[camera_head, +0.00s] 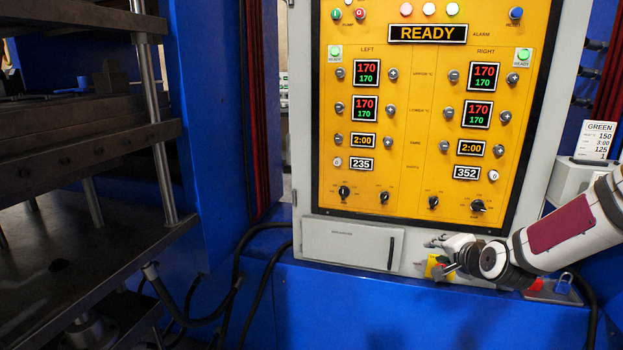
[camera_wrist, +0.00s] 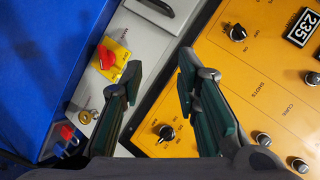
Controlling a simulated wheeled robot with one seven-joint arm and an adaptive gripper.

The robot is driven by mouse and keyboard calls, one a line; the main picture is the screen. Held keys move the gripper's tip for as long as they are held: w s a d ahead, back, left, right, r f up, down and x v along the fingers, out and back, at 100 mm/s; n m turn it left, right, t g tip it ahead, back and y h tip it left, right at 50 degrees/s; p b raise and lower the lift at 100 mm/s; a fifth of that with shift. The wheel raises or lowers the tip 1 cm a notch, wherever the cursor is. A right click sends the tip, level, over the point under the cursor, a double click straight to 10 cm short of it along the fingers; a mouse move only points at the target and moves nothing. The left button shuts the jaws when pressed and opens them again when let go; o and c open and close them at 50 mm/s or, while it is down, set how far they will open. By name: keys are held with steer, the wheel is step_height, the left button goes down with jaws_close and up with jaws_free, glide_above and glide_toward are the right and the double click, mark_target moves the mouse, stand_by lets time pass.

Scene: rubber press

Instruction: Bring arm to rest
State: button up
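My gripper (camera_head: 446,256) is at the lower right in the head view, in front of the lower edge of the control panel (camera_head: 411,200). My white arm with a dark red patch reaches in from the right. In the wrist view, my gripper (camera_wrist: 158,82) has its two dark green-padded fingers spread apart, with nothing between them. The yellow panel (camera_wrist: 262,75) with its black knobs lies beyond the fingers. A red switch on a yellow plate (camera_wrist: 110,57) is left of the left finger. In the head view, that yellow plate (camera_head: 433,266) is partly hidden behind my gripper.
A press with heavy dark platens (camera_head: 80,140) stands at the left. A blue base (camera_head: 400,310) runs below the panel. A padlock (camera_head: 563,284) and a card marked GREEN (camera_head: 597,140) are at the right. Black cables (camera_head: 262,270) hang left of the panel.

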steer(key=s+a+r+n+g, duration=0.3)
steer(key=s+a+r+n, duration=0.1)
steer(key=s, duration=1.1)
steer(key=s+a+r+n+g, duration=0.3)
steer(key=s+a+n+g, duration=0.1)
steer(key=s, duration=1.1)
steer(key=s+a+r+n+g, duration=0.3)
steer(key=s+a+r+n, duration=0.15)
steer(key=s, duration=1.05)
step_height(320, 180, up, 14)
steer(key=t+p, duration=0.2)
steer(key=p, duration=1.1)
steer(key=shift+s, duration=0.3)
steer(key=shift+f, duration=0.1)
